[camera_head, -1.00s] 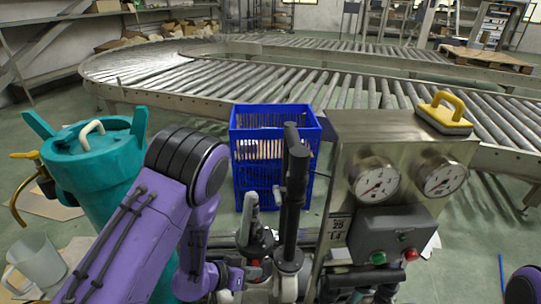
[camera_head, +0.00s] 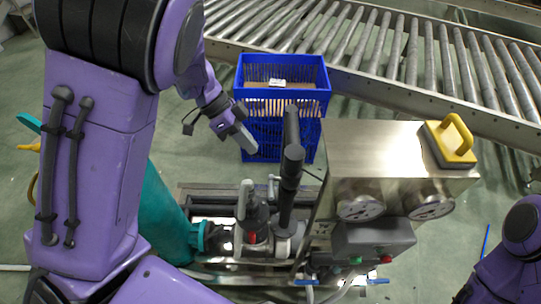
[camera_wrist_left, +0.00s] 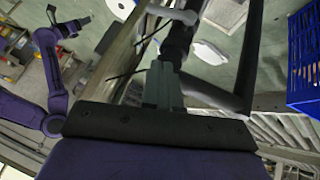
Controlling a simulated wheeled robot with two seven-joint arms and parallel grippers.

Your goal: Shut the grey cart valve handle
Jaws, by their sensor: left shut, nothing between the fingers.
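The grey valve handle (camera_head: 243,200) is a light lever standing roughly upright on the cart's pipework in the head view, left of a tall dark pipe (camera_head: 291,165). A small red part shows at the valve's base. My left gripper (camera_head: 243,139) is shut and empty, above and behind the handle in the picture and apart from it. In the left wrist view its fingers (camera_wrist_left: 163,85) are together near a dark pipe; a light grey bar (camera_wrist_left: 173,13) there may be the handle. My right arm shows in the left wrist view, its gripper (camera_wrist_left: 52,13) too small to read.
The steel cart panel (camera_head: 360,150) carries gauges and a yellow-handled block (camera_head: 450,143), right of the pipes. A blue crate (camera_head: 283,75) stands behind. A teal tank (camera_head: 168,225) is partly hidden by my left arm. A roller conveyor (camera_head: 400,50) crosses the back.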

